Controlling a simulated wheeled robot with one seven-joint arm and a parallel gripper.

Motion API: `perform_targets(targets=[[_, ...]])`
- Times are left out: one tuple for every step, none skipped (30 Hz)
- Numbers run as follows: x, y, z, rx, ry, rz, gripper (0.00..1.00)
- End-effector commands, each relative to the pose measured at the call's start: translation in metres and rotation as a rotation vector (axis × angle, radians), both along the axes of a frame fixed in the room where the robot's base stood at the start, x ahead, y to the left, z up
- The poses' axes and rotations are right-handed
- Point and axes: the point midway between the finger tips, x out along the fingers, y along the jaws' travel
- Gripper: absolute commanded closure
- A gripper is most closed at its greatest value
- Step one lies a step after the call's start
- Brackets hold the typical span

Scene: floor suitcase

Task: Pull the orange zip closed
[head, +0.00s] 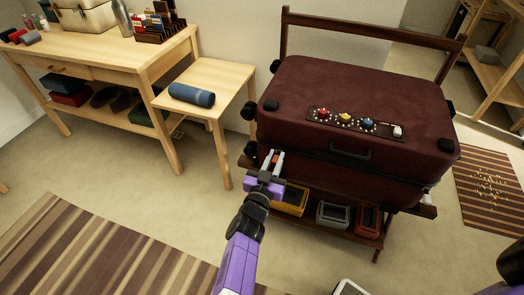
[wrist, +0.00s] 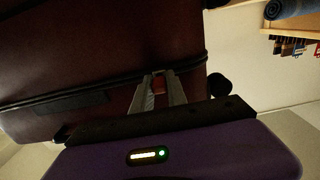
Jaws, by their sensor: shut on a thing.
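A dark red suitcase (head: 300,95) lies flat on a wooden rack, and its side fills the left of the wrist view (wrist: 90,45). A dark zip seam (wrist: 105,87) runs along that side. My gripper (head: 276,156) is at the suitcase's front left corner. In the wrist view its fingertips (wrist: 159,76) are at the seam, shut on a small orange-red zip pull (wrist: 158,86). The fingers hide most of the pull. How much of the seam is closed cannot be told.
Three coloured dials sit on the suitcase lid, above a dark handle (head: 350,151). Bins, including a yellow one (head: 291,201), stand on the rack's lower shelf. A small table with a blue roll (head: 192,95) is to the left.

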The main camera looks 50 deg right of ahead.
Motion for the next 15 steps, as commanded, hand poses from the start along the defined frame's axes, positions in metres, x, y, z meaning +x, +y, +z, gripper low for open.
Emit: perform_targets(targets=[[-0.015,-0.004,0.005,0.001,0.007,0.005,1.00],[-0.024,-0.007,0.005,0.002,0.007,0.006,1.00],[-0.035,-0.011,0.005,0.001,0.007,0.006,1.00],[-0.043,-0.014,0.004,0.002,0.006,0.005,1.00],[-0.050,-0.016,0.004,0.002,0.006,0.006,1.00],[-0.059,-0.019,0.002,0.004,0.007,0.006,1.00],[-0.065,-0.022,0.002,0.005,0.005,0.005,1.00],[-0.071,-0.023,0.001,0.006,0.005,0.006,1.00],[-0.077,-0.025,0.000,0.006,0.004,0.005,1.00],[-0.080,-0.027,0.000,0.006,0.004,0.005,1.00],[-0.083,-0.028,0.000,0.006,0.003,0.004,1.00],[-0.087,-0.030,-0.001,0.007,0.002,0.003,1.00],[-0.088,-0.030,-0.001,0.007,0.001,0.003,1.00],[-0.089,-0.031,-0.001,0.007,0.001,0.003,1.00],[-0.090,-0.031,-0.002,0.007,0.001,0.002,1.00]])
